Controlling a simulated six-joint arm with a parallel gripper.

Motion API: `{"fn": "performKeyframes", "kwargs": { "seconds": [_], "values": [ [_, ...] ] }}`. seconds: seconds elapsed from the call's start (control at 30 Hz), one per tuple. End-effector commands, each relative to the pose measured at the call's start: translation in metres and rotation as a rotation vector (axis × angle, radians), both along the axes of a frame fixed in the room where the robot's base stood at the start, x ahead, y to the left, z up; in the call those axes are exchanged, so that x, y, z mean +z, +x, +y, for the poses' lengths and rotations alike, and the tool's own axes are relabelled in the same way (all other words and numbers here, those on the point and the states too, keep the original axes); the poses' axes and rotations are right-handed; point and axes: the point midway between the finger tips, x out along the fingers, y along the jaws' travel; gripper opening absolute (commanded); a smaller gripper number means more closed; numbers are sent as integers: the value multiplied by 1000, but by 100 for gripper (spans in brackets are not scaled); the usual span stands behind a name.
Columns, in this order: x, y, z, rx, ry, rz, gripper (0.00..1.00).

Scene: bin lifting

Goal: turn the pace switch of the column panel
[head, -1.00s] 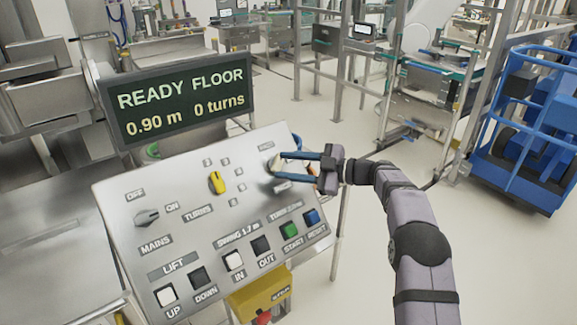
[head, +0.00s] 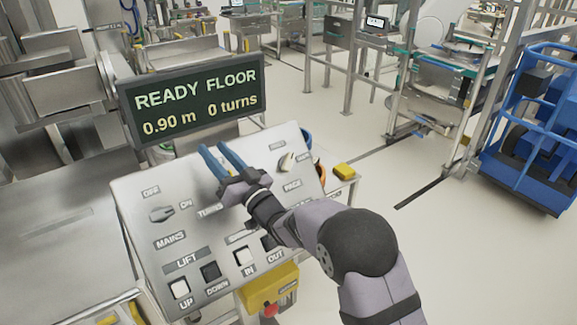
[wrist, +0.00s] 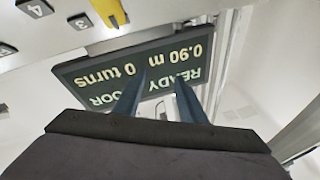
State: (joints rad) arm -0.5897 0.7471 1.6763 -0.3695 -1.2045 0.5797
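The pace switch (head: 287,162) is a small pale knob at the upper right of the sloped column panel (head: 140,186), above the PACE label, in the head view. My gripper (head: 213,148) is left of it, over the panel's upper middle, with its two blue fingers apart and nothing between them. It does not touch the pace switch. In the wrist view, my gripper (wrist: 160,80) points at the display, and the pace switch is not seen. The yellow turns knob (wrist: 108,12) shows at the top there; my gripper hides it in the head view.
The display (head: 195,100) behind the panel reads READY FLOOR, 0.90 m, 0 turns. The grey mains switch (head: 161,213) and white UP button (head: 180,289) are at the panel's left. A yellow box (head: 270,287) with a red button hangs below the panel.

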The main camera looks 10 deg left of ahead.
Motion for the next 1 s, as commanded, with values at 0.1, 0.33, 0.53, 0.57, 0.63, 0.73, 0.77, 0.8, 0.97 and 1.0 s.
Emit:
{"fn": "performKeyframes", "kwargs": {
  "seconds": [0.1, 0.33, 0.53, 0.57, 0.63, 0.73, 0.77, 0.8, 0.97, 1.0],
  "values": [
    [-41, 28, -48, -203, 31, 157, 38],
    [-103, 54, -134, -533, 63, 359, 38],
    [-119, 64, -170, -679, 73, 414, 38],
    [-120, 64, -171, -686, 60, 413, 38],
    [-121, 64, -169, -686, 36, 402, 38],
    [-120, 64, -169, -687, 28, 395, 38],
    [-120, 64, -169, -687, 28, 395, 38],
    [-120, 65, -169, -686, 28, 394, 38],
    [-119, 73, -167, -686, 29, 395, 38],
    [-118, 76, -166, -686, 29, 395, 38]
  ]
}}
